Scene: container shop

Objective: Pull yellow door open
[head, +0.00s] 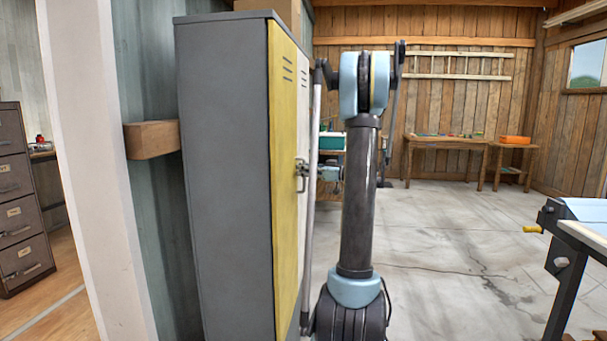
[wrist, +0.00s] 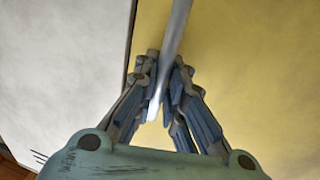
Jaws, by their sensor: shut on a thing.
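The yellow door (head: 284,170) is the near door of a tall grey locker (head: 225,170) in the head view. It looks about flush with the locker front. It fills the right of the wrist view (wrist: 250,70). My gripper (head: 303,174) is at the door's far edge, at mid height. In the wrist view my gripper (wrist: 163,95) has its fingers closed around a light grey bar-shaped handle (wrist: 177,30) in front of the yellow face.
A white door (head: 303,110) adjoins the yellow one on the far side. A white post (head: 90,170) stands left of the locker. A workbench (head: 590,235) is at the right, with wooden tables (head: 445,143) at the back. The concrete floor (head: 450,220) between is clear.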

